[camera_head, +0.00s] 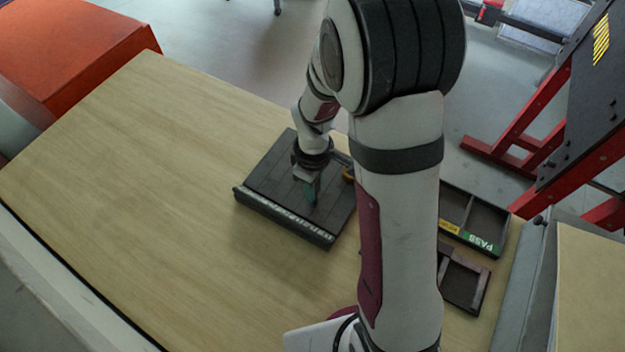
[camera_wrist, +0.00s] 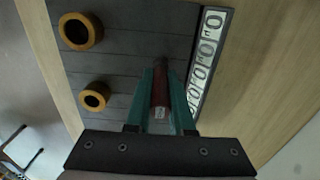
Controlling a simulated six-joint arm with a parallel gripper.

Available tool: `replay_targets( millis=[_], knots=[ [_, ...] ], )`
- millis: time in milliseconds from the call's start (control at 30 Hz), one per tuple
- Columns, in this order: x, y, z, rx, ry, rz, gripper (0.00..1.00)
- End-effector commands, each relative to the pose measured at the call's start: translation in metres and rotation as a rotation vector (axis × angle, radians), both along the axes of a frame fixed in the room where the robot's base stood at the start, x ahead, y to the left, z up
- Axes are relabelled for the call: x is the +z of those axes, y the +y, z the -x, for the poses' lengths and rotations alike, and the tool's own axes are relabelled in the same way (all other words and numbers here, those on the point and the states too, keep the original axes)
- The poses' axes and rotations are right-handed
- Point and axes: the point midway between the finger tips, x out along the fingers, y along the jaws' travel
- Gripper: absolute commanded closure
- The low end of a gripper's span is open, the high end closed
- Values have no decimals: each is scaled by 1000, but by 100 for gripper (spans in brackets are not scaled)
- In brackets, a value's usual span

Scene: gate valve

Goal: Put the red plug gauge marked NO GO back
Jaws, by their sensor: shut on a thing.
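My gripper (camera_wrist: 161,98) is shut on the red plug gauge (camera_wrist: 160,92) in the wrist view. The gauge stands between the two green fingers, over the dark grooved rack (camera_wrist: 120,48). I cannot read any marking on it, and its lower end is hidden, so I cannot tell whether it touches the rack. In the head view my gripper (camera_head: 311,197) is low over the same rack (camera_head: 268,172), near its front labelled edge; the gauge is not clearly seen there.
Two orange-brown rings (camera_wrist: 80,31) (camera_wrist: 95,97) sit on the rack. A dark tray with a green PASS label (camera_head: 481,242) and a smaller dark tray (camera_head: 465,280) lie right of my arm. The table's left side is clear.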

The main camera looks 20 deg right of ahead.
Motion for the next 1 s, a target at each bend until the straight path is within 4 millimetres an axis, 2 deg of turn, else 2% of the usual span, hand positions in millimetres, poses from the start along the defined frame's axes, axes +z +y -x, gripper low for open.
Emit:
replay_targets(
  millis=[233, 267, 400, 733, 867, 1000],
  knots=[
    [-2, 0, 0, 0, -1, 1, 100],
    [-2, 0, 0, 0, -1, 0, 75],
    [-2, 0, 0, 0, -1, 0, 50],
    [3, 0, 0, 0, -2, 1, 49],
    [31, 0, -2, -1, -7, 0, 49],
    [73, -1, -2, 0, -8, 1, 49]
  ],
)
